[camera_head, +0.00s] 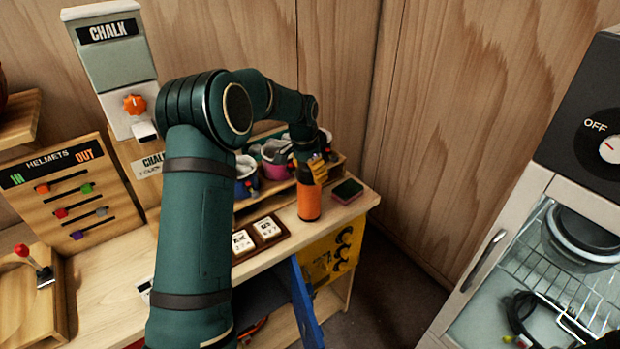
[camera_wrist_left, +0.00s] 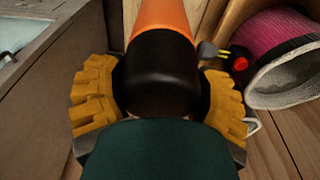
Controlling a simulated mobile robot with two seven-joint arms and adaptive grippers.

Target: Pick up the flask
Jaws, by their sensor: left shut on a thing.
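The flask (camera_head: 309,202) is orange with a black top and is upright at the right end of the wooden bench. I cannot tell whether its base touches the bench top. My left gripper (camera_head: 312,168) reaches it from above, with yellow fingers shut around its upper part. In the left wrist view the flask's orange body (camera_wrist_left: 166,18) and black top lie between the two yellow finger pads of my left gripper (camera_wrist_left: 160,98). My green arm hides part of the bench. My right gripper is not in view.
A rack with chalk bags (camera_head: 273,158) stands close behind the flask; a pink bag (camera_wrist_left: 283,45) is near the gripper. A dark tile tray (camera_head: 268,229) is left. A glass-fronted cabinet (camera_head: 497,250) stands across a floor gap.

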